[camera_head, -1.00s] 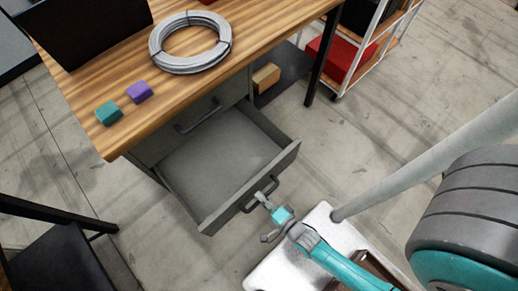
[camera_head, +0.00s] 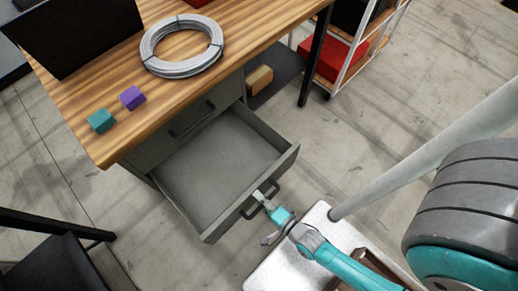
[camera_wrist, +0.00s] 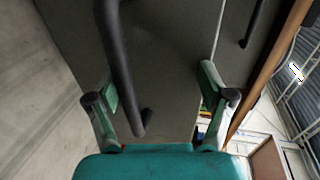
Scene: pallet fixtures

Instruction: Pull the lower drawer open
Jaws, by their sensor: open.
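The lower drawer (camera_head: 222,165) is grey and empty, and it stands pulled far out from the cabinet under the wooden desk. Its dark bar handle (camera_head: 262,198) is on the drawer front. My gripper (camera_head: 264,198) is at this handle. In the wrist view the handle (camera_wrist: 120,70) runs between the two spread fingers of my gripper (camera_wrist: 160,95), nearer the left finger. The fingers are open, and I cannot tell whether one touches the bar. The upper drawer's handle (camera_head: 192,118) shows above, with that drawer shut.
The wooden desk top (camera_head: 110,65) carries a coil of cable (camera_head: 182,46), a teal block (camera_head: 101,121), a purple block (camera_head: 132,97) and a dark panel (camera_head: 75,35). A black chair (camera_head: 60,262) stands at lower left. A white shelf rack (camera_head: 352,62) stands behind at right.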

